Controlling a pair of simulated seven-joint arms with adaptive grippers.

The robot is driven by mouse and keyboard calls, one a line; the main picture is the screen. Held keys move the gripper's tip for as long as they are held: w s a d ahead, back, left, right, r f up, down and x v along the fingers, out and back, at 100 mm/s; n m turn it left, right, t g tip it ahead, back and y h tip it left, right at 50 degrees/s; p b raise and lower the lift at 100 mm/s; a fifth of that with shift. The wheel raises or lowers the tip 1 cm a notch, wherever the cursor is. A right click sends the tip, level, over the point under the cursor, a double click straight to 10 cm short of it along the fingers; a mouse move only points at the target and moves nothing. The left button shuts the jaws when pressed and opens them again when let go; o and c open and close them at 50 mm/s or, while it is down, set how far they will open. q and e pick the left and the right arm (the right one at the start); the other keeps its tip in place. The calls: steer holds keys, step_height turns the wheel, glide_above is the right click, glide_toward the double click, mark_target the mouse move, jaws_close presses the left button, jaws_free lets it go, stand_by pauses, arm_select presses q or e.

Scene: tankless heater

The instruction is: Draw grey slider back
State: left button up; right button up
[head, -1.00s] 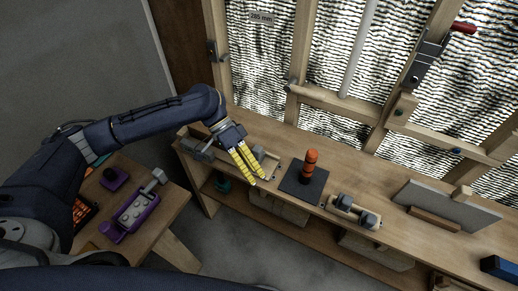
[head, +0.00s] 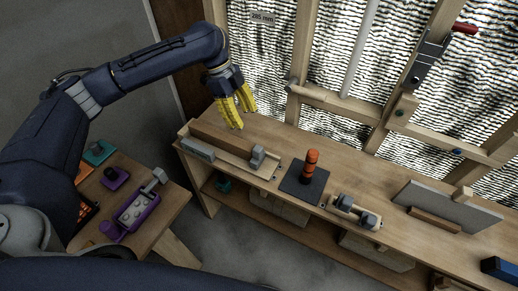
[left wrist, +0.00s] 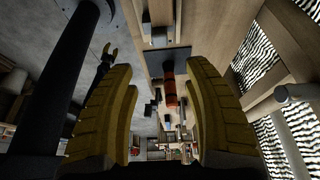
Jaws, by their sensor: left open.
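My left gripper (head: 236,110) has yellow fingers spread apart, with nothing between them. A grey block (head: 257,157), which looks like the slider, stands at the fixture's right end. A longer grey piece (head: 197,148) lies at its left end. The gripper touches neither. In the left wrist view, both fingers (left wrist: 166,115) frame an empty gap. A small dark shape with yellowish tips (left wrist: 108,30) there looks like my right gripper; its opening is unclear.
An orange-red handle (head: 311,165) stands on a dark mat (head: 294,188) right of the fixture. A wooden block with grey cylinders (head: 352,210) lies further right. Wall studs (head: 297,70) rise behind the bench. A side table at left holds a purple tray (head: 135,215).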

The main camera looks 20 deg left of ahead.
mark_target(258, 148)
arm_select(q)
steer(key=x, duration=1.4)
steer(key=shift+d+f, duration=0.1)
steer(key=shift+f, duration=0.05)
steer(key=shift+c, duration=0.3)
jaws_close()
